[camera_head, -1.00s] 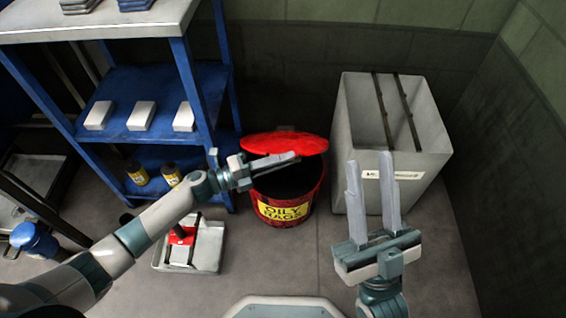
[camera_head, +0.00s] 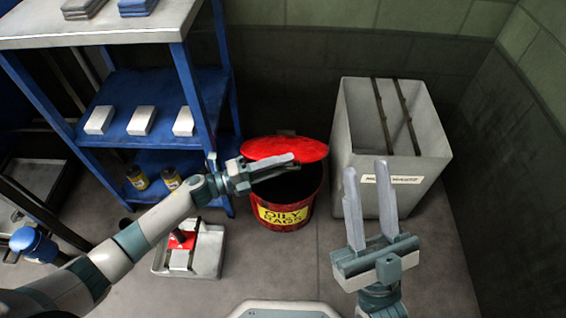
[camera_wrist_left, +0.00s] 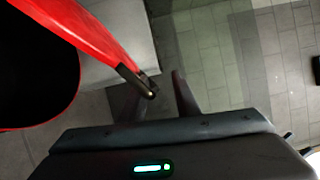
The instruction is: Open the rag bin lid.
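The red rag bin (camera_head: 285,217), with a yellow oily rags label, stands on the floor by the back wall. Its red lid (camera_head: 290,148) is raised and tilted back at the rear, and the dark interior shows. My left gripper (camera_head: 292,163) is in front of the lid, over the bin mouth. In the left wrist view the red lid (camera_wrist_left: 95,35) crosses the upper left, with a dark bracket (camera_wrist_left: 140,80) at its end near my fingers. Those fingers look apart with nothing between them. My right gripper (camera_head: 367,175) is open and empty, front right of the bin.
A grey waste container (camera_head: 345,150) stands close to the right of the bin. A blue shelf rack (camera_head: 190,85) with white boxes and small jars stands on the left. A light tray (camera_head: 208,250) lies on the floor front left. Floor in front of the bin is clear.

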